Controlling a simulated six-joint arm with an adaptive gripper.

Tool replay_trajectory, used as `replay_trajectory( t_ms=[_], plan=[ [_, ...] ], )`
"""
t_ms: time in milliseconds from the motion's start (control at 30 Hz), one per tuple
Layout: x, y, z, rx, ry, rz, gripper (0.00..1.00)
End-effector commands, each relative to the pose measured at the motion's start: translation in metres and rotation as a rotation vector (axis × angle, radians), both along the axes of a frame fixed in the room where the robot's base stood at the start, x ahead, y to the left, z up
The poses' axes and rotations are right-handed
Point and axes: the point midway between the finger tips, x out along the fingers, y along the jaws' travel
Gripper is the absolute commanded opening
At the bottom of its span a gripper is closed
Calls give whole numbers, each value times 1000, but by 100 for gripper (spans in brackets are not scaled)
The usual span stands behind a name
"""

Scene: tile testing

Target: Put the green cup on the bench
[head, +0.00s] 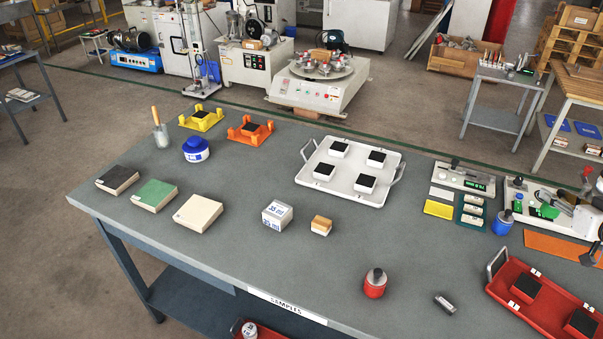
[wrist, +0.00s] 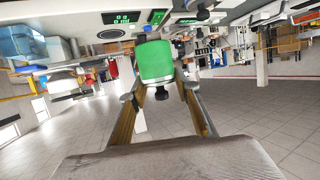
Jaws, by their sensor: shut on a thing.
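The green cup (wrist: 156,62) is in the wrist view, between the fingertips of my gripper (wrist: 158,91). The two fingers reach up from the grey palm and are shut on it. A dark round piece shows just below the cup. In the head view a small green shape (head: 548,211) shows at the right, in front of a pale instrument; I cannot tell for certain that it is the cup. The grey bench (head: 240,240) fills the middle of the head view. My gripper is not clearly seen there.
A white tray (head: 383,198) with several dark-topped blocks stands mid-bench. A red tray (head: 515,320) is at the front right. A red bottle (head: 375,283) and a blue bottle (head: 503,222) stand nearby.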

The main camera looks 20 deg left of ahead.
Motion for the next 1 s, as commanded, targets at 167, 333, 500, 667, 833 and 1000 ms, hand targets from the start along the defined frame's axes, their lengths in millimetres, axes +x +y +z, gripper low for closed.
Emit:
replay_trajectory(
  t_ms=[167,333,500,667,833,1000],
  plan=[
    [5,37,9,-4,-9,48,6],
    [3,89,13,-6,-4,119,6],
    [-8,146,14,-7,3,208,6],
    [-25,198,13,-12,9,303,6],
    [-50,251,11,-14,17,410,6],
    [-81,300,9,-17,20,523,6]
  ],
)
